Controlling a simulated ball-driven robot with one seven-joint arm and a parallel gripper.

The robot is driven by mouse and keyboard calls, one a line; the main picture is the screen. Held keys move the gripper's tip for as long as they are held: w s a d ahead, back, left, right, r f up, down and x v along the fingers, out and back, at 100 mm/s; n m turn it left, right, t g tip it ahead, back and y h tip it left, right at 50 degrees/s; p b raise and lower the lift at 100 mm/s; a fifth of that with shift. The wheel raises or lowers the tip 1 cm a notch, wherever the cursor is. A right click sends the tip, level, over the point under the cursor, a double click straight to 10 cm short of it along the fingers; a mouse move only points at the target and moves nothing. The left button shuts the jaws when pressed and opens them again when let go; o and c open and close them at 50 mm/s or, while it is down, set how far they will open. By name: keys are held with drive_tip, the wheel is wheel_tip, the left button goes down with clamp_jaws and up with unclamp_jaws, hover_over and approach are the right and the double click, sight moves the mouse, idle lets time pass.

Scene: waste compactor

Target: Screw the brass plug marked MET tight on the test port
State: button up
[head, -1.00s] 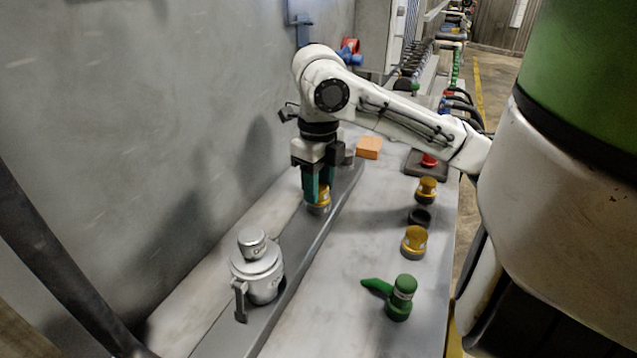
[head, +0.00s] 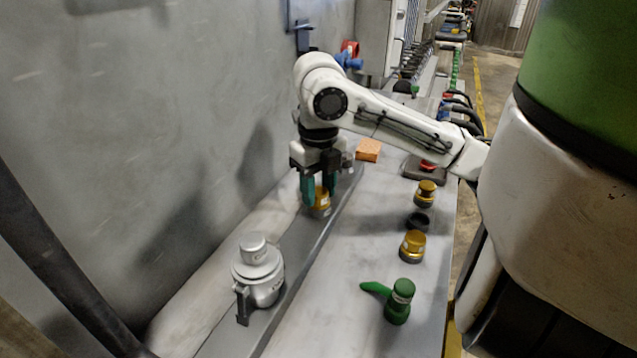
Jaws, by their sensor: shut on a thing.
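My gripper (head: 319,192) points down over the grey rail (head: 292,245), its two green fingers shut on a brass plug (head: 321,204). The plug is low at the rail, with its lower part hidden, so I cannot tell how it sits on the port. The test port is not visible beneath it. Two more brass plugs stand on the bench to the right, one farther back (head: 425,193) and one nearer (head: 412,246). The markings on all the plugs are too small to read.
A silver fitting with a lever (head: 258,272) stands on the near part of the rail. A green-handled valve (head: 399,302), a black ring (head: 418,221), an orange block (head: 368,150) and a red button on a dark base (head: 427,167) are on the bench. The wall is close on the left.

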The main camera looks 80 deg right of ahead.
drive_tip(key=shift+m+p, duration=0.35)
drive_tip(key=shift+m, duration=1.15)
drive_tip(key=o, duration=1.2)
drive_tip(key=shift+o, duration=0.2)
drive_tip(key=shift+c, duration=0.4)
drive_tip(key=shift+r+p, duration=3)
drive_tip(key=shift+r, duration=0.5)
